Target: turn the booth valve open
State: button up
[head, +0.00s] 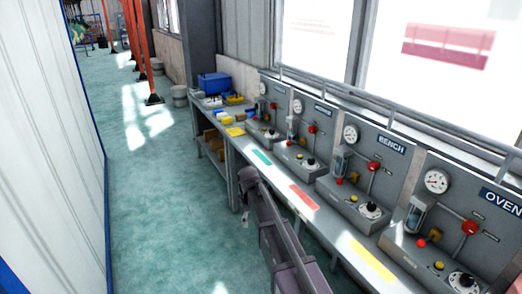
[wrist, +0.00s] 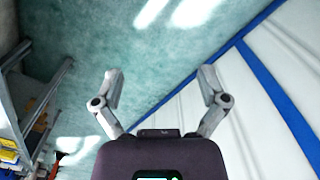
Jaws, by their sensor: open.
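Several alike grey control panels stand in a row along the bench at the right of the head view, each with a red valve knob. The nearest knob (head: 470,228) is on the panel labelled OVEN; another knob (head: 373,167) is on the panel labelled BENCH. Two farther panels have knobs too, one nearer (head: 312,129) and one farther (head: 273,105); their labels are too small to read, so I cannot tell which is the booth valve. My gripper (wrist: 160,73) is open and empty in the wrist view, its fingers spread over bare floor, touching no valve.
The workbench (head: 335,224) runs along the right wall, with coloured strips on its top. A blue bin (head: 214,83) and small yellow items sit at its far end. A white wall (head: 45,130) bounds the left. The green floor (head: 155,200) between is clear.

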jog(key=s+d+m, duration=0.6)
jog(key=s+d, duration=0.2)
jog(key=s, duration=0.2)
jog(key=s+d+m, duration=0.6)
jog(key=s+d, duration=0.2)
jog(key=s, duration=0.3)
jog(key=shift+m, duration=0.3)
jog(key=shift+a, duration=0.1)
